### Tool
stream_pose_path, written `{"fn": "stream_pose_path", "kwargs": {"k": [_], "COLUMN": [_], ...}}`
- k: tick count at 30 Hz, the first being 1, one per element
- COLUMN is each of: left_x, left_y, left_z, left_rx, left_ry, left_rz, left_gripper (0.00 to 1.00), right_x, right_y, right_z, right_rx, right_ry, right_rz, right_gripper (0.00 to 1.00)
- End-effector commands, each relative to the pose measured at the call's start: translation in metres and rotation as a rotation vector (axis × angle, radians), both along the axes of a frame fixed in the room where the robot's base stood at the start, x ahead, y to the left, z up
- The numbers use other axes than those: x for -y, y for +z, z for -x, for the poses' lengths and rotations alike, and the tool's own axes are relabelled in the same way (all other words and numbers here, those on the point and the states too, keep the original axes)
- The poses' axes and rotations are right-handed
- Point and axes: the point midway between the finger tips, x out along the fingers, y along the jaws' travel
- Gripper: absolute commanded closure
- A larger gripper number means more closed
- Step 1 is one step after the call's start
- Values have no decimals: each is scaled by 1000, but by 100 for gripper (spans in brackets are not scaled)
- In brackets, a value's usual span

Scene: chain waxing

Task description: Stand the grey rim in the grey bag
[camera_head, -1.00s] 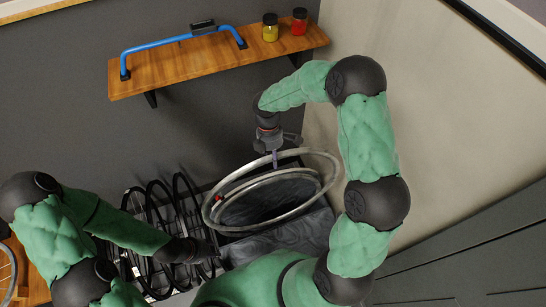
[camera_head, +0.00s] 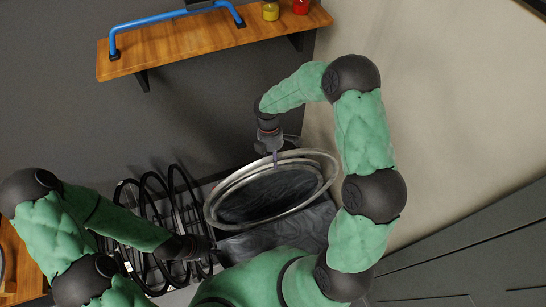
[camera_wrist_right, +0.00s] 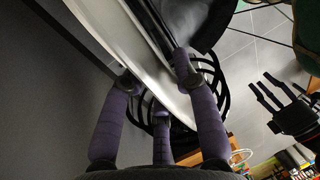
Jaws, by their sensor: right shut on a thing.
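The grey rim (camera_head: 330,160) is a large silvery hoop, tilted at the grey bag (camera_head: 285,232) in the head view. My right gripper (camera_head: 275,157) is shut on the rim's far upper edge. In the right wrist view, purple fingers (camera_wrist_right: 155,80) sit on both sides of the bright rim (camera_wrist_right: 120,40). The dark bag interior shows through the hoop. Whether the rim's lower edge touches the bag cannot be told. My left gripper (camera_head: 205,247) is low, beside the black rims, and its fingers are too dark to tell.
Several black rims (camera_head: 150,190) stand in a rack left of the bag. A wooden shelf (camera_head: 165,50) with a blue handlebar (camera_head: 170,42) and jars is on the wall above. A pale wall (camera_head: 430,110) is close on the right.

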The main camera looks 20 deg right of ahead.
Motion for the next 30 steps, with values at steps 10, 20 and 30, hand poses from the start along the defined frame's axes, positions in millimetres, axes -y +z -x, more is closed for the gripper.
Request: {"fn": "stream_pose_path", "kwargs": {"k": [10, 20, 30], "left_x": [0, 0, 0], "left_y": [-35, -64, -94], "left_z": [0, 0, 0], "left_rx": [0, 0, 0], "left_ry": [0, 0, 0], "left_rz": [0, 0, 0], "left_gripper": [60, 60, 60], "right_x": [0, 0, 0], "right_y": [-44, -82, -121], "right_z": [-1, 0, -1], "right_rx": [2, 1, 2], "right_ry": [-1, 0, -1], "right_rz": [-1, 0, 0], "right_gripper": [100, 100, 100]}}
